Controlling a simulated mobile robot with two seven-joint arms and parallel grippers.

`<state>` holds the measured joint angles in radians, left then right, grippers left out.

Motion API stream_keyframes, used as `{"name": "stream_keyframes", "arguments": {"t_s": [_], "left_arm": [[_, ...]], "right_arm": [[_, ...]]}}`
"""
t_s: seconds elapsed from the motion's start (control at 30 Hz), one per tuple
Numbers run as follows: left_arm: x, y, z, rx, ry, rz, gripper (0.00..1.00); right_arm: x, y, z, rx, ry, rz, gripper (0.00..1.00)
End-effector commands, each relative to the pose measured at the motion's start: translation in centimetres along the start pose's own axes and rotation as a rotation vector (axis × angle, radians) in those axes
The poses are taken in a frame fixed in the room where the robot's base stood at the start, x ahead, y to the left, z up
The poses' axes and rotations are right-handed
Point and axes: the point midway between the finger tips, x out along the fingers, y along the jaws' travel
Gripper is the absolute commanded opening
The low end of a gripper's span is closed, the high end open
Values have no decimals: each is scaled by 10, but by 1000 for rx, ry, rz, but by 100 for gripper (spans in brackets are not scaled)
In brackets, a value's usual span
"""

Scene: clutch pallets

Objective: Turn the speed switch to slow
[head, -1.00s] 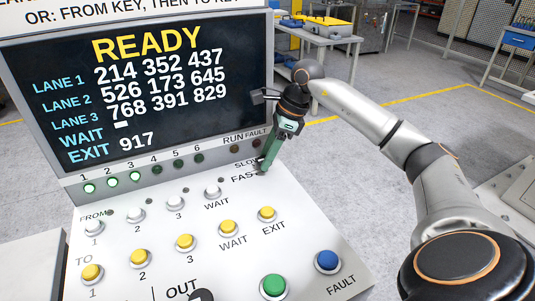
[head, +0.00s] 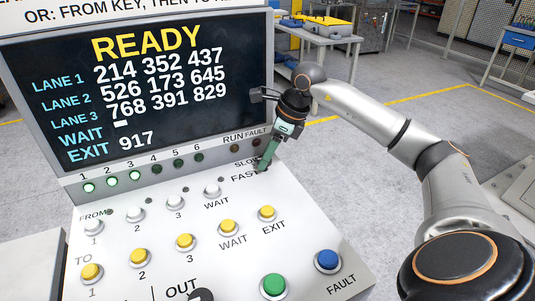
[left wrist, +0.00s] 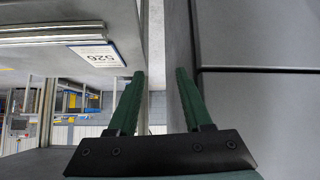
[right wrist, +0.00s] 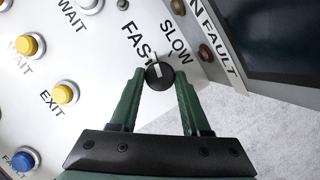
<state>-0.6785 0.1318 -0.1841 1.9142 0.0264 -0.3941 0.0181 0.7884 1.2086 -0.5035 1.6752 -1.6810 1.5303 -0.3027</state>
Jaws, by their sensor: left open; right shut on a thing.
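The speed switch (right wrist: 160,76) is a round black knob with a white mark, beside the FAST and SLOW labels on the sloped panel. In the right wrist view the mark points up toward the labels; I cannot tell clearly which one it is set to. My right gripper (right wrist: 158,78) is shut on the knob, one green finger on each side. In the head view the right gripper (head: 264,162) covers most of the knob and part of the labels. My left gripper (left wrist: 159,75) is open and empty in the left wrist view; the head view does not show it.
The screen (head: 150,75) reading READY stands behind the sloped panel. The yellow EXIT button (head: 267,213), a green button (head: 274,286) and a blue button (head: 328,261) lie nearer on the panel. Open floor (head: 420,115) is to the right.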

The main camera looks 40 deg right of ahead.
Motion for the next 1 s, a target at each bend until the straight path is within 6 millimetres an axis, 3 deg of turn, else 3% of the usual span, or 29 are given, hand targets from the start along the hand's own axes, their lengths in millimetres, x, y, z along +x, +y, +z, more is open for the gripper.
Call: {"name": "stream_keyframes", "arguments": {"t_s": [0.6, 1.0], "left_arm": [[0, 0, 0, 0, 1, 0, 50], [0, 0, 0, 0, 0, 0, 50]], "right_arm": [[0, 4, 2, 513, -3, -217, 0], [0, 5, 3, 703, -4, -293, 0]]}}
